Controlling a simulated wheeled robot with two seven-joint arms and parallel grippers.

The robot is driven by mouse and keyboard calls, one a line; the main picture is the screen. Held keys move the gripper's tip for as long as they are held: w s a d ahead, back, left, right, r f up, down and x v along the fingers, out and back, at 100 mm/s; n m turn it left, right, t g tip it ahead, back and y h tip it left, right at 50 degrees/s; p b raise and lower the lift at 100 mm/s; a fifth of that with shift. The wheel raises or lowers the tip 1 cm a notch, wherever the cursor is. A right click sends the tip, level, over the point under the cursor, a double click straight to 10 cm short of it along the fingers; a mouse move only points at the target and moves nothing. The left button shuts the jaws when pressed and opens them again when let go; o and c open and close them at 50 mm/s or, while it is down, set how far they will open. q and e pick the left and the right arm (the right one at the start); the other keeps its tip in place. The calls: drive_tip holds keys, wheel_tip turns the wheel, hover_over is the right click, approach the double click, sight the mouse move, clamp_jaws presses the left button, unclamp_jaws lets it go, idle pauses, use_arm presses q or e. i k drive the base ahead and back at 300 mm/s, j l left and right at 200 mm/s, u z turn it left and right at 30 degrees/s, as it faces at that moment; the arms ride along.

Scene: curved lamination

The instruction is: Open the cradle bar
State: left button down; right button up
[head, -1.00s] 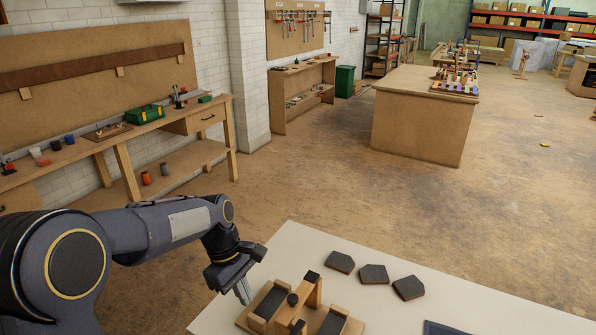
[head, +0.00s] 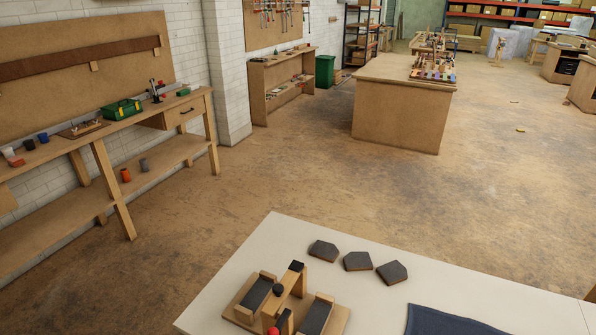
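A wooden cradle fixture (head: 236,308) sits on the white table at the bottom of the head view, its near part cut off by the frame edge. It has dark padded blocks on its left (head: 258,294) and right (head: 314,318). A light wooden cradle bar (head: 291,290) runs between these blocks, with a black cap at its far end and a round black knob (head: 278,289) beside it. A red knob (head: 273,331) shows at the near edge. Whether the bar is latched I cannot tell. Neither of my grippers is in view.
Three dark flat pieces (head: 357,261) lie on the white table (head: 480,291) behind the fixture. A dark blue cloth or mat (head: 440,322) lies at the right front. A wooden workbench (head: 140,124) stands along the left wall. The floor beyond the table is open.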

sight(281, 291)
drive_tip(key=i+j+u, duration=0.1)
drive_tip(key=j, duration=0.25)
drive_tip(key=i+j, duration=0.3)
drive_tip(key=i+j+u, duration=0.15)
drive_tip(key=j, duration=0.3)
